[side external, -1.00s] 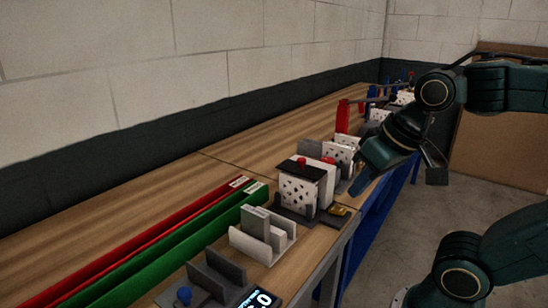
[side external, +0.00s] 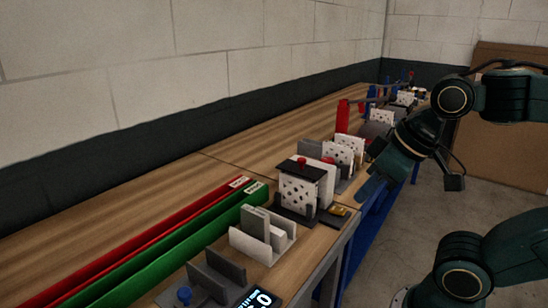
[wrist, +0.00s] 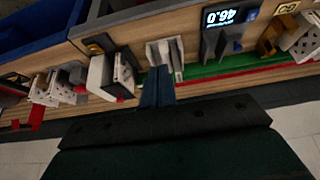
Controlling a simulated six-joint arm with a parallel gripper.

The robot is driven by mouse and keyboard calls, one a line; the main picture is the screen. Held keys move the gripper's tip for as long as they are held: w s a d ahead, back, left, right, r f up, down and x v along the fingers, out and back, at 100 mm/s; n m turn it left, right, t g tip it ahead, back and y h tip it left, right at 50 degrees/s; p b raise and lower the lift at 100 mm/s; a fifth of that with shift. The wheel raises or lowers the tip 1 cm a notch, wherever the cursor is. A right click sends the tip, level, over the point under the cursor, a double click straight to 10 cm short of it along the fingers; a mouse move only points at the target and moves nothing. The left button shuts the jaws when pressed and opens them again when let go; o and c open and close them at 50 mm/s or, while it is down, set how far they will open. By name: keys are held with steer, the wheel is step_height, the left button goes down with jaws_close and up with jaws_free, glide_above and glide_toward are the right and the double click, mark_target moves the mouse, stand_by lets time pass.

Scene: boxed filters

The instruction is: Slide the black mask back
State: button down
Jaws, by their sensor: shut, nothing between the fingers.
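The black mask (side external: 311,171) looks like a flat black plate with a red knob, lying on top of a white perforated box (side external: 297,191) in a dark holder. My gripper (side external: 365,196) is to the right of that box in the side view, apart from it and out past the bench's front edge. Its blue fingers are together and empty, also in the wrist view (wrist: 157,88). The perforated box also shows in the wrist view (wrist: 123,72). I cannot clearly make out the mask there.
A white-and-grey slotted stand (side external: 263,236) and a grey holder with a blue knob (side external: 215,275) stand nearer the camera. A digital display (wrist: 231,16) is lit. Green (side external: 165,245) and red (side external: 130,243) rails lie behind. More perforated boxes (side external: 345,153) line the bench's far part.

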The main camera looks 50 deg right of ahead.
stand_by(0.4)
steer(key=c, duration=1.5)
jaws_free()
steer(key=shift+w+r, duration=0.1)
steer(key=o, duration=0.3)
steer(key=shift+w+d+r, duration=0.1)
steer(key=shift+w+r, duration=0.05)
step_height(320, 180, up, 7)
steer(key=n+g, duration=0.6)
steer(key=n, duration=0.3)
glide_above(302, 159)
steer(key=shift+f, duration=0.2)
step_height(302, 159, down, 14)
steer(key=shift+r, duration=0.25)
